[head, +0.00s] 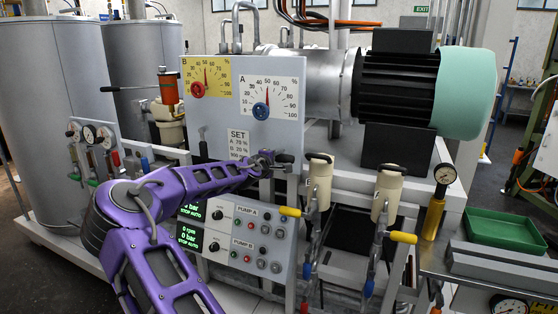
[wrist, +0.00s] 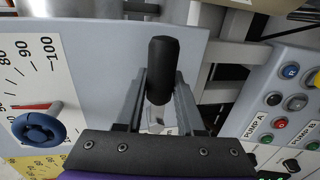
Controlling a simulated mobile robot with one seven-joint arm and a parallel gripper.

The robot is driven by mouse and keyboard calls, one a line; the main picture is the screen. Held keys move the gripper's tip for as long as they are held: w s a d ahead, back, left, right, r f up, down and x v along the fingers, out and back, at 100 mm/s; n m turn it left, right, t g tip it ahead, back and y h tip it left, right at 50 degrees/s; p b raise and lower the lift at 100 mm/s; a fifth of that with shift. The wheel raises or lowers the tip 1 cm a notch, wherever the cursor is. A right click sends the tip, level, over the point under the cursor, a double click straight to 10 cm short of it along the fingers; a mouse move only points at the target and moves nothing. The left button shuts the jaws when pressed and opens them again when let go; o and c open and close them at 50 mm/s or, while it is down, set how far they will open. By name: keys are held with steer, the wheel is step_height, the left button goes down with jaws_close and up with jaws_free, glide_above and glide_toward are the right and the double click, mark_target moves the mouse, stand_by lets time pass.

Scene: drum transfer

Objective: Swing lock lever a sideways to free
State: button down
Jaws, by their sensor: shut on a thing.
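Lock lever a has a black rounded handle (wrist: 161,68), seen in the middle of the wrist view between my fingers. In the head view its dark handle (head: 286,158) shows at the end of my purple arm, below dial A (head: 272,95). My gripper (wrist: 158,92) is shut on the lever, one finger on each side of the handle; in the head view my gripper (head: 268,160) partly hides it. The lever's pivot is hidden. Another dark lever (head: 203,143) stands upright to the left, under dial B (head: 205,82).
The grey dial panel (wrist: 105,60) lies close beside my gripper, with a blue knob (wrist: 38,130) on dial A. The pump button panel (head: 245,235) is below my arm. Two cream valve bodies (head: 320,180) (head: 388,190) with yellow-tipped handles stand to the right.

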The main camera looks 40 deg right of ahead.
steer(key=shift+r, duration=0.1)
stand_by(0.3)
steer(key=c, duration=0.5)
jaws_free()
steer(key=shift+a, duration=0.1)
steer(key=v, duration=1.7)
steer(key=shift+s+a, duration=0.1)
steer(key=shift+a, duration=0.1)
